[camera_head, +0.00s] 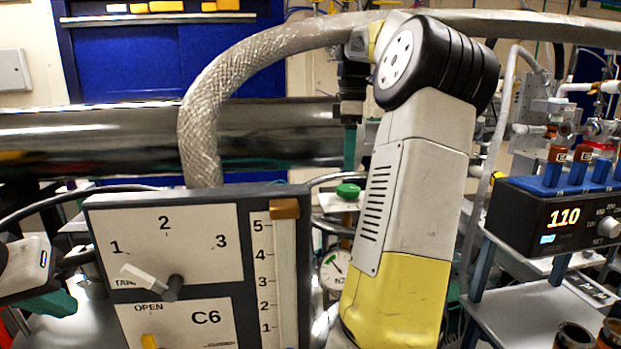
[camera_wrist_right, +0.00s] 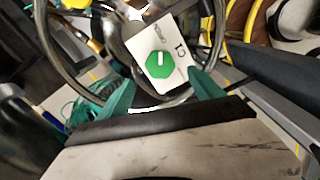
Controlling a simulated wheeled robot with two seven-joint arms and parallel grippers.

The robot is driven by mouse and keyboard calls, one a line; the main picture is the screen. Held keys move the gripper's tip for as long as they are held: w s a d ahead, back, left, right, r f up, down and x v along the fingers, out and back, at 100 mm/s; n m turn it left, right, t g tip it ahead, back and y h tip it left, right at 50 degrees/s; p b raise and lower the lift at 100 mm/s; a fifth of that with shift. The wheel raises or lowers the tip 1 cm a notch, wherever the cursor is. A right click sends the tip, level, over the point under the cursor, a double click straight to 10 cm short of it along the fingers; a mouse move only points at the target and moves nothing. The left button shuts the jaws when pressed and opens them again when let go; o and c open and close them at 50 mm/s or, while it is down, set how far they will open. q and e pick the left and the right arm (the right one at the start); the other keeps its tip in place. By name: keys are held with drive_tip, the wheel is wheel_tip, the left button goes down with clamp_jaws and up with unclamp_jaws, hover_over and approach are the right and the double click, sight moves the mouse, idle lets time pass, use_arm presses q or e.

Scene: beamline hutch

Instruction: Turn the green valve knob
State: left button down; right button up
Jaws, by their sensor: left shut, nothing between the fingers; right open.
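The green valve knob (camera_head: 347,190) sits on a small white plate behind the grey panel in the head view. In the right wrist view the knob (camera_wrist_right: 160,65) is a green, many-sided cap with a white pointer line, on a white plate (camera_wrist_right: 146,44) with black lettering. My right gripper (camera_head: 350,146) points down just above the knob. Its teal fingers (camera_wrist_right: 163,88) are spread, with the knob between and beyond the tips; I see no contact. My left gripper (camera_head: 58,304) is shut and empty at the lower left, partly hidden behind the grey panel.
A grey panel (camera_head: 300,200) with a selector dial and a level scale stands in front. A braided hose (camera_head: 200,115) arches over it. A round gauge (camera_head: 334,268) sits below the knob. A controller reading 110 (camera_head: 562,217) is at right. Curved metal tubes surround the knob.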

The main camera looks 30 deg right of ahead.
sight(349, 187)
wheel_tip(349, 187, down, 8)
drive_tip(key=shift+r, duration=0.25)
drive_tip(key=c, duration=1.4)
